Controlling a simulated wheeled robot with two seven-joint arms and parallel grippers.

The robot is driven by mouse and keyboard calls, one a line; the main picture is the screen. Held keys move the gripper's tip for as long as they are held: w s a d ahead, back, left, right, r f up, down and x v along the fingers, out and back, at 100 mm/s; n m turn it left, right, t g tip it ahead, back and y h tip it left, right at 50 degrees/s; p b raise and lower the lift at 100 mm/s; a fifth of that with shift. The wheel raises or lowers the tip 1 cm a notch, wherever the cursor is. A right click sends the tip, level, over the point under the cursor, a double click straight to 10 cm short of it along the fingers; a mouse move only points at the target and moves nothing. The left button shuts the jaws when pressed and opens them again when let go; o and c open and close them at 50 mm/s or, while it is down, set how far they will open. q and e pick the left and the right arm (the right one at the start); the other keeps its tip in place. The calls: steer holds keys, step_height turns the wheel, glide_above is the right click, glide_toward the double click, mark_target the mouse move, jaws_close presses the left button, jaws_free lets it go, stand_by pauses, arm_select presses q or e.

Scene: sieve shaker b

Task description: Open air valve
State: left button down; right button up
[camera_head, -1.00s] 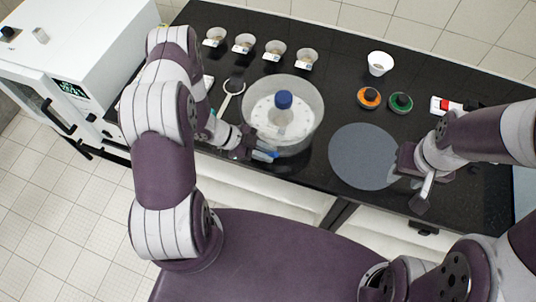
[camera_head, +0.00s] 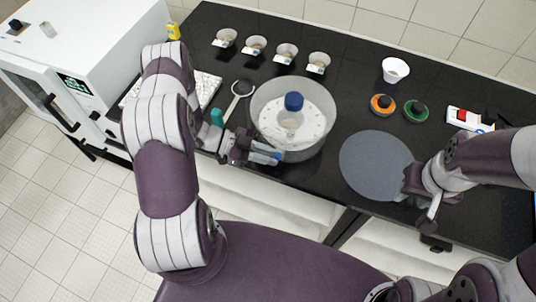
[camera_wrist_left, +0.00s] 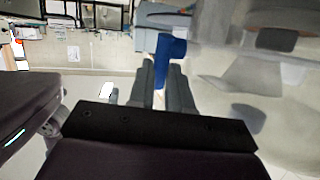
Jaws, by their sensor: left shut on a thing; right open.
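The air valve is a small blue part (camera_head: 277,157) at the front side of the round transparent sieve shaker (camera_head: 318,128), which has a blue cap (camera_head: 294,101) at its centre. In the left wrist view the blue valve (camera_wrist_left: 171,48) stands between and just beyond my finger tips. My left gripper (camera_head: 262,156) is at the shaker's front left with its jaws shut on the valve; the exact contact is hard to see. My left fingers also show in the left wrist view (camera_wrist_left: 165,75). My right gripper (camera_head: 425,218) is open at the table's front edge, beside the grey disc.
A grey round disc (camera_head: 376,165) lies right of the shaker. Several small labelled bowls (camera_head: 255,46) line the back. A white cup (camera_head: 395,70), an orange-ringed knob (camera_head: 382,104) and a green-ringed knob (camera_head: 415,110) stand behind the disc. A white oven (camera_head: 85,50) is at left.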

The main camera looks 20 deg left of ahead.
arm_select(q)
steer(key=c, duration=1.3)
jaws_free()
steer(key=shift+d, duration=0.1)
steer(key=shift+c, duration=0.2)
steer(key=b+v, duration=0.5)
steer(key=v, duration=0.7)
steer(key=shift+a, duration=0.35)
steer(key=shift+r, duration=0.1)
